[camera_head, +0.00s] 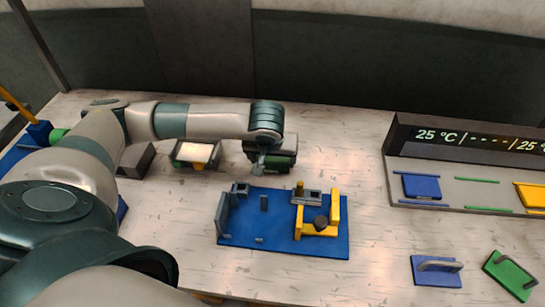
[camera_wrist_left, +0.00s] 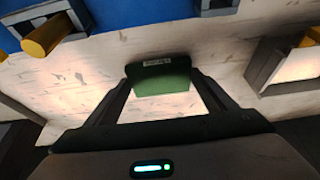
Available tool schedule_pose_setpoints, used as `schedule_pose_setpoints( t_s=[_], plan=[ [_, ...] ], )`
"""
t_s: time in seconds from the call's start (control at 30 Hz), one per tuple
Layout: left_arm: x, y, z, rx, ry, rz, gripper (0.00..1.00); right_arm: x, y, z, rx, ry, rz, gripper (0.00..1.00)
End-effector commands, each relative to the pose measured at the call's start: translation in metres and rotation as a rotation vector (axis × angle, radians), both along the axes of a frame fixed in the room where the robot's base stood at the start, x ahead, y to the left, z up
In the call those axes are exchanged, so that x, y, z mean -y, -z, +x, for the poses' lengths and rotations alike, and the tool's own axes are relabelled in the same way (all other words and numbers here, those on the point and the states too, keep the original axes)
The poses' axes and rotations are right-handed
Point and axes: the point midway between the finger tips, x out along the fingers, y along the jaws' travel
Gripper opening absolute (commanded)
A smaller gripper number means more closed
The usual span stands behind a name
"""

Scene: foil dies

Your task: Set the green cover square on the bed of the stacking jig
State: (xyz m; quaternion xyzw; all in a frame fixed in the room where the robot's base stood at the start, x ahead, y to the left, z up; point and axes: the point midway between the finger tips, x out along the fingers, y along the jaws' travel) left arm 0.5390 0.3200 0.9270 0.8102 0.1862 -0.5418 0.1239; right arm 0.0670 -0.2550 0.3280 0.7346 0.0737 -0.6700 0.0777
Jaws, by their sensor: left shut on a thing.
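My left gripper (camera_head: 262,165) reaches over the table from the left, behind the blue-based jig. In the left wrist view its fingers (camera_wrist_left: 160,85) are shut on a green block-like piece (camera_wrist_left: 162,80) with a dark top edge and a small label. The piece shows only as a dark green shape (camera_head: 283,160) in the head view. I cannot tell whether it is the green cover. A green plate with a grey handle (camera_head: 511,275) lies tilted at the lower right. The jig (camera_head: 275,235) has a blue base with grey posts and yellow blocks; the held piece is apart from it.
A grey holder with a bright top (camera_head: 198,153) and a dark block (camera_head: 135,160) stand left of the gripper. A blue handled plate (camera_head: 435,270) lies at the lower right. A rack with a display (camera_head: 460,140) stands at right. Bare table lies between jig and rack.

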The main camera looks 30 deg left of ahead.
Motion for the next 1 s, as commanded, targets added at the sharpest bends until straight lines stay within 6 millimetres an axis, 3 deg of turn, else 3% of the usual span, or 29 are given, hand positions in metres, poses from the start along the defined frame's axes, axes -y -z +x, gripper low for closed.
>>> schedule_pose_setpoints(
  t_s=[0.5,0.53,0.6,1.0],
  plan=[
    [0.0002,0.0103,0.0002,0.001,0.001,0.000,0.55,-0.0001,0.0019,0.0000,0.001,0.000,0.000,0.31],
    [0.0003,0.0099,0.0000,0.001,0.001,0.000,0.80,-0.0001,0.0015,0.0000,0.001,0.000,0.000,0.31],
    [0.0002,0.0089,0.0000,0.001,0.001,0.000,0.96,-0.0001,0.0005,-0.0001,0.001,0.000,0.000,0.31],
    [0.0002,0.0072,0.0000,0.001,0.000,0.000,0.96,0.0001,-0.0017,-0.0002,0.000,0.000,0.000,0.31]
  ],
)
